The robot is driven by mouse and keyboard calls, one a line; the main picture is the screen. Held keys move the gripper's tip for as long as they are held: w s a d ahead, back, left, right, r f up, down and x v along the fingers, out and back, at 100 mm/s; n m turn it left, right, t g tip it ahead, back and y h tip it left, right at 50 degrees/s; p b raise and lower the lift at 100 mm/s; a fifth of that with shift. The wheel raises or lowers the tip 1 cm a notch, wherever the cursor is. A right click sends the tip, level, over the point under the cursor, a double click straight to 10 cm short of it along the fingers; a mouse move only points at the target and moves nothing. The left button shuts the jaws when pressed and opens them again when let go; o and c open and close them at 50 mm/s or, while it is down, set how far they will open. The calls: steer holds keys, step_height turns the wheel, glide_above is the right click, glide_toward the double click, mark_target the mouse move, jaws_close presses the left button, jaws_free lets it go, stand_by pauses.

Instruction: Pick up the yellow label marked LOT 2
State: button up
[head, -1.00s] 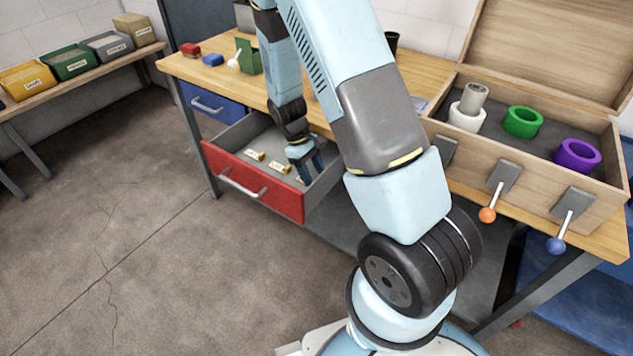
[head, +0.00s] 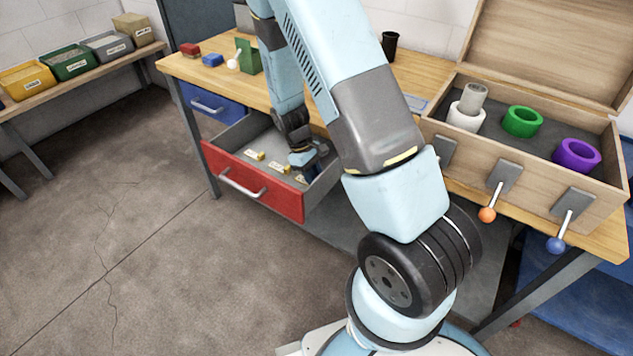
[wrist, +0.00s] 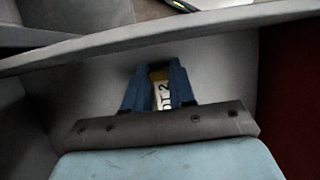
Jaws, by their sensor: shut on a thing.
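My gripper (head: 312,166) is down inside the open red-fronted drawer (head: 262,190), near its right side. In the wrist view its two blue fingers (wrist: 160,76) stand close on either side of a yellow and white label (wrist: 162,94). The visible part of its print reads "OT 2". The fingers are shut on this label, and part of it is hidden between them. In the head view two other yellow labels, one far left (head: 256,154) and one beside it (head: 280,167), lie on the drawer floor. Another (head: 301,179) shows by my gripper.
The drawer walls stand close around my gripper. A wooden box (head: 470,175) with rings and levers is on the bench to the right. A blue drawer (head: 215,108) is at the left. Several labelled bins stand on the left shelf. The floor in front is clear.

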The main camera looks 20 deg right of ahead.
jaws_close()
